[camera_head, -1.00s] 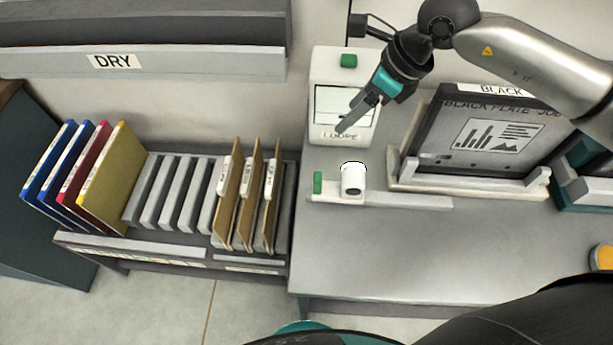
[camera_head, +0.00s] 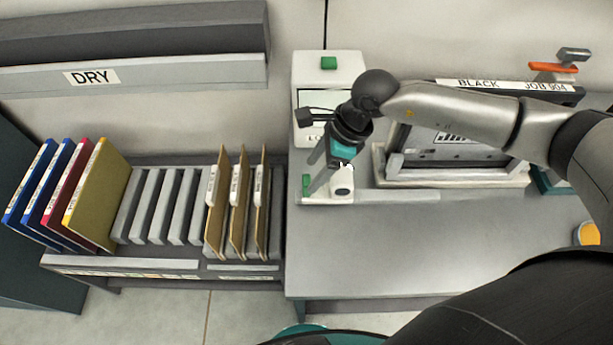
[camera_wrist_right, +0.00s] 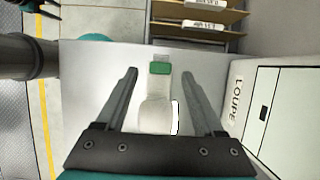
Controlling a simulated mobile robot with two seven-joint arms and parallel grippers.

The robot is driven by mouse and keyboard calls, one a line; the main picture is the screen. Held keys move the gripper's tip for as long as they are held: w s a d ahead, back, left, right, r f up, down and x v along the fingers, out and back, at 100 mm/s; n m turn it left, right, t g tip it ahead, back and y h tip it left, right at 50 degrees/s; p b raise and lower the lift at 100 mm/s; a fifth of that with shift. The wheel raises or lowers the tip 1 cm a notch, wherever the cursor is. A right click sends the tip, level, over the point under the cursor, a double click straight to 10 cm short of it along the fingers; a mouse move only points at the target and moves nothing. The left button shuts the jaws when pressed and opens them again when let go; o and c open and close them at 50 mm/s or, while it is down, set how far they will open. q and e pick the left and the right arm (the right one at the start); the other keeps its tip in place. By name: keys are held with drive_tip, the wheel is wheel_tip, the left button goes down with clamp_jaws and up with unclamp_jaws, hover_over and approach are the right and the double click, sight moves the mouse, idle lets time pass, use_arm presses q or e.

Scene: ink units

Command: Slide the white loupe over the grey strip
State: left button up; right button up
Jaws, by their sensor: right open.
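The white loupe (camera_head: 343,186) stands on the white left end of a low bar on the worktop. The grey strip (camera_head: 405,195) is the part of that bar running right from the loupe. My right gripper (camera_head: 327,184) is open, its fingers pointing down at the loupe in the head view. In the right wrist view the loupe (camera_wrist_right: 155,116) shows between the two spread fingers, with a gap visible on the left. Contact on the right cannot be told. The left gripper is outside the head view; a dark part at the wrist view's top left may be it.
A green block (camera_head: 306,185) sits at the bar's left end. Behind stand a white LOUPE box (camera_head: 328,64) and a framed black plate (camera_head: 455,146). A rack with brown folders (camera_head: 238,205) is at left. The front worktop (camera_head: 400,250) is clear.

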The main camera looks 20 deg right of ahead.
sight(307, 180)
drive_tip(key=shift+x, duration=2.4)
clamp_jaws()
